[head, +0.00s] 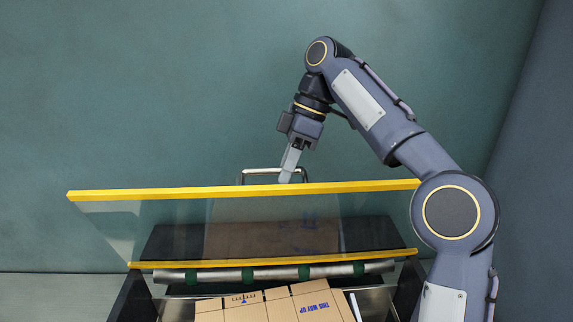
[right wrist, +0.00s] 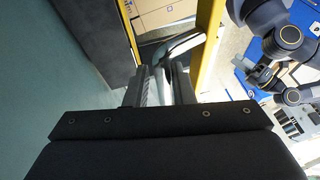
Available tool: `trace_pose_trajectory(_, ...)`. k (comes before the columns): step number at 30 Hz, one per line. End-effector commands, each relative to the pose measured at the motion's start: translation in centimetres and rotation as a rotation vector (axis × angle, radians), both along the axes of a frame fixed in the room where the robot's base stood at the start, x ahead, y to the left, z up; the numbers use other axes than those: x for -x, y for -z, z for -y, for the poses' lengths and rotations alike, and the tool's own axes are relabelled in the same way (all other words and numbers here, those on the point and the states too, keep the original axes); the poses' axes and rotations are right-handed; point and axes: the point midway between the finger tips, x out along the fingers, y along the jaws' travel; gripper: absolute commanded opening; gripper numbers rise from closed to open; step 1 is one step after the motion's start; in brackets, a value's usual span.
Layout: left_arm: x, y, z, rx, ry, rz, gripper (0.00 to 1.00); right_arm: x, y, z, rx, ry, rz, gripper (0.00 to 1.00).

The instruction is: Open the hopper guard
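The hopper guard is a clear panel with yellow edges (head: 250,191), lying across the hopper in the head view. Its metal handle (head: 262,171) stands at the far yellow edge. My right gripper (head: 287,172) reaches down to the handle from above. In the right wrist view its fingers (right wrist: 162,85) sit on either side of the handle's bright bar (right wrist: 180,45) and appear closed on it. A yellow guard edge (right wrist: 208,45) runs beside the handle. My left arm shows small in the right wrist view, its gripper (right wrist: 262,74) too small to read.
Flat cardboard (head: 270,304) lies in the hopper at the near side. A metal roller (head: 220,275) with green bands crosses under the guard's lower edge. A teal wall (head: 150,90) stands behind. The space above the guard's left part is clear.

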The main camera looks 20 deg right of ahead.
Motion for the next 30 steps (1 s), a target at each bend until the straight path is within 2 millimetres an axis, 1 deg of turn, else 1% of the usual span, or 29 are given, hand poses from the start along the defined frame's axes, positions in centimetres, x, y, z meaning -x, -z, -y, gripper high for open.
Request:
trace_pose_trajectory(1,0.0,0.0,0.0,0.000,0.000,0.000,0.45,0.0,0.0,0.0,-0.001,0.000,0.002,0.29)
trace_pose_trajectory(3,0.0,0.0,0.0,0.000,0.000,0.000,0.45,0.0,-0.1,0.0,-0.003,-0.002,0.003,0.36)
trace_pose_trajectory(20,0.0,0.0,0.0,0.000,0.000,0.000,0.45,0.4,-0.5,-0.2,-0.006,-0.005,0.018,0.36)
trace_pose_trajectory(25,0.0,0.0,0.0,0.000,0.000,0.000,0.45,1.6,-0.5,-0.4,0.003,-0.005,0.059,0.36)
trace_pose_trajectory(28,0.0,0.0,0.0,0.000,0.000,0.000,0.45,2.8,-0.3,-0.5,0.013,-0.005,0.099,0.36)
trace_pose_trajectory(30,0.0,0.0,0.0,0.000,0.000,0.000,0.45,3.6,-0.1,-0.3,0.021,-0.004,0.133,0.36)
